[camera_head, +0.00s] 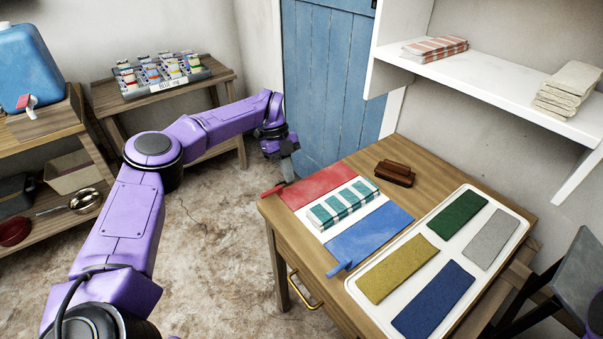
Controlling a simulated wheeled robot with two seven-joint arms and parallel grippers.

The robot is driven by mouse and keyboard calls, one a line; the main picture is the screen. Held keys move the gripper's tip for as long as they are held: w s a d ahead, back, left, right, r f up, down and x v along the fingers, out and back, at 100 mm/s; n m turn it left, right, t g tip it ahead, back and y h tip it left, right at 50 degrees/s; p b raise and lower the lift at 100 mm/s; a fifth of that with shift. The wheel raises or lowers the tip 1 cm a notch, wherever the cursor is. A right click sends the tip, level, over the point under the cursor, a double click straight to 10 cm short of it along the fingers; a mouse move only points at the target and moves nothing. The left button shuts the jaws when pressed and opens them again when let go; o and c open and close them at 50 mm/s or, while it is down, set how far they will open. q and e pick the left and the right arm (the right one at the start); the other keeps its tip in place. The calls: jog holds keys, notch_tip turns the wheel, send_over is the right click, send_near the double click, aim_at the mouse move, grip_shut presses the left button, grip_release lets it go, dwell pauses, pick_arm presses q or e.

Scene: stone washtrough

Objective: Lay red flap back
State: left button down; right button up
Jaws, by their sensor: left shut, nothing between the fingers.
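The red flap (325,183) lies flat on the wooden table, spread out away from the white middle panel (322,235). Its red tab (272,191) sticks out at the table's left edge. A blue flap (371,233) lies flat on the panel's other side, with a blue tab (339,269) at its near end. A folded teal-and-white striped cloth (343,204) rests on the white panel. My left gripper (288,172) is shut and empty, pointing down by the left end of the red flap near its tab. My right gripper is out of view.
A brown wooden block (394,173) sits behind the flaps. A white tray (434,260) with several coloured cloths fills the table's right side. A white shelf (490,84) hangs above the right. A side table (216,76) with a rack stands at the back left.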

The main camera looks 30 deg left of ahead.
aim_at(288, 188)
pick_arm(q)
jog(key=shift+a+f+b, duration=0.3)
jog(key=shift+f+b, duration=0.15)
jog(key=shift+f, duration=0.1)
jog(key=shift+a+f+b, duration=0.25)
jog(key=shift+f+b, duration=0.15)
jog(key=shift+f, duration=0.1)
jog(key=shift+w+a+f+g+h+b, duration=0.2)
jog(key=shift+f+g+h+b, duration=0.1)
jog(key=shift+f+h+b, duration=0.25)
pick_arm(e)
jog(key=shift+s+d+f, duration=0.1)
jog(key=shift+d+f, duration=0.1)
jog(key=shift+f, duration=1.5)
